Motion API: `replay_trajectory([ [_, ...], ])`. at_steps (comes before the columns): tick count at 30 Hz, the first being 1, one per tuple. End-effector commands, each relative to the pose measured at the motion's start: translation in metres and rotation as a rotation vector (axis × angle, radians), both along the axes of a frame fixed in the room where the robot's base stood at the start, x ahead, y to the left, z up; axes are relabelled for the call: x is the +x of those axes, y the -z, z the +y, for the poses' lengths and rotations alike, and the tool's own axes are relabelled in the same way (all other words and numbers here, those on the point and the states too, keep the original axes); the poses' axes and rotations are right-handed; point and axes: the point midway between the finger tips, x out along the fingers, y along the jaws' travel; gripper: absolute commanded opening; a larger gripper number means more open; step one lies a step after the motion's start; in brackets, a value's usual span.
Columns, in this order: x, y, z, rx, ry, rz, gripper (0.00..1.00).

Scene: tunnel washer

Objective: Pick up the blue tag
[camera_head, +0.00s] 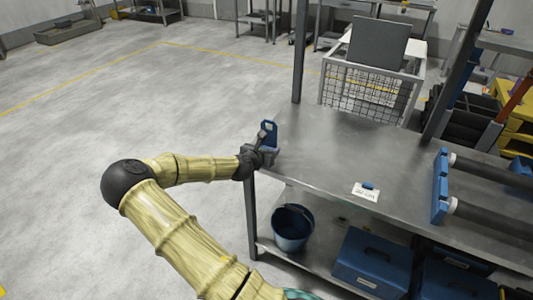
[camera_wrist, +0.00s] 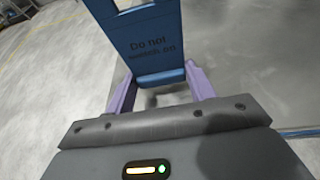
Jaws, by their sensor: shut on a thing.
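The blue tag (camera_head: 269,132) is upright at the left end of the metal workbench, with a hole near its top. In the wrist view the blue tag (camera_wrist: 146,42) shows dark printed text, partly readable as "Do not". My gripper (camera_head: 266,150) is shut on the tag's lower end; its two purple fingers (camera_wrist: 160,88) stand on either side of it in the wrist view. I cannot tell whether the tag touches the bench top.
The metal workbench (camera_head: 325,155) is mostly clear near the tag. A white label card (camera_head: 366,191) with a blue piece lies on it, and blue roller holders (camera_head: 440,185) stand at the right. A blue bucket (camera_head: 293,228) and blue toolboxes (camera_head: 371,262) are on the lower shelf. A dark post (camera_head: 300,50) rises behind the tag.

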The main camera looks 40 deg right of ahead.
Motion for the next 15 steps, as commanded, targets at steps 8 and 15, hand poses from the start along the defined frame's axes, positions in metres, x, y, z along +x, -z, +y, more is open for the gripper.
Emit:
replay_trajectory([
  [8, 0.001, -0.057, 0.001, 0.000, -0.001, -0.003, 0.32],
  [15, 0.000, -0.074, 0.000, 0.001, 0.001, -0.002, 0.32],
])
